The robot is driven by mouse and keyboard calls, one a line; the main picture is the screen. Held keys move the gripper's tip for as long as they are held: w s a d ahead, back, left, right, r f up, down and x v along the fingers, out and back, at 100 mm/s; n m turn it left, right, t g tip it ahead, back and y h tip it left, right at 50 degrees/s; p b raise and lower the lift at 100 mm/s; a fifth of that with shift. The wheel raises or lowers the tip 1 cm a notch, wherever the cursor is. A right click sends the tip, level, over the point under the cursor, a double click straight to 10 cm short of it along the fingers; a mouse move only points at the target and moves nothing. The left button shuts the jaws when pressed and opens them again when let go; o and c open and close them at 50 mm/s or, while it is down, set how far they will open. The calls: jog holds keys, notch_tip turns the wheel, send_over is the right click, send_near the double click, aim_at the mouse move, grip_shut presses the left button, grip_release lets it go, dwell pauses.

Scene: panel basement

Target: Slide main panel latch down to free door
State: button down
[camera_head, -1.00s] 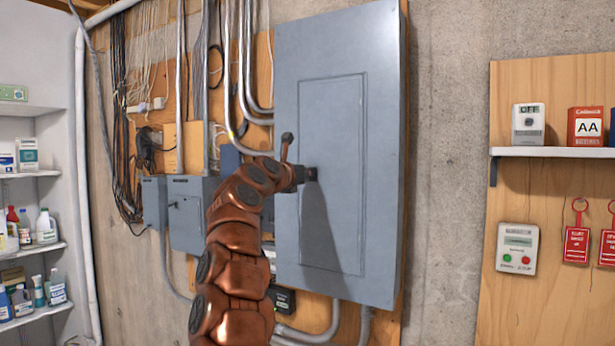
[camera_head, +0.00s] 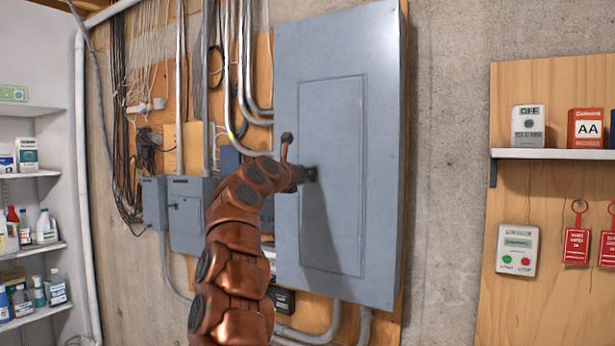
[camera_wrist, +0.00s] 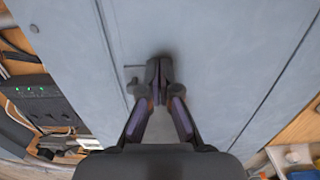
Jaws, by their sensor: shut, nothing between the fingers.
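The grey main panel (camera_head: 385,150) hangs on the wall in the middle of the head view, with its inset door (camera_head: 335,120) flush with the cover, so it looks closed. In the wrist view the panel face (camera_wrist: 215,35) fills the middle. My gripper (camera_head: 312,174) is at the left edge of the door, at about mid height. In the wrist view my gripper (camera_wrist: 158,75) has its fingertips together against or very close to the panel; contact cannot be told. A thin dark line (camera_wrist: 133,66) shows just left of the fingertips.
Smaller grey boxes (camera_head: 187,215) and conduits (camera_head: 241,80) are left of the panel. A shelf with bottles (camera_head: 30,240) stands far left. At right, a wooden board (camera_head: 550,85) carries a shelf, a device (camera_head: 517,250) and red tags (camera_head: 577,245). Bare concrete lies between.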

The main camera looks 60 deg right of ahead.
jog(key=a+b, duration=0.4)
jog(key=a, duration=0.3)
jog(key=shift+b, duration=0.4)
jog(key=shift+s, duration=0.1)
dwell(0.5)
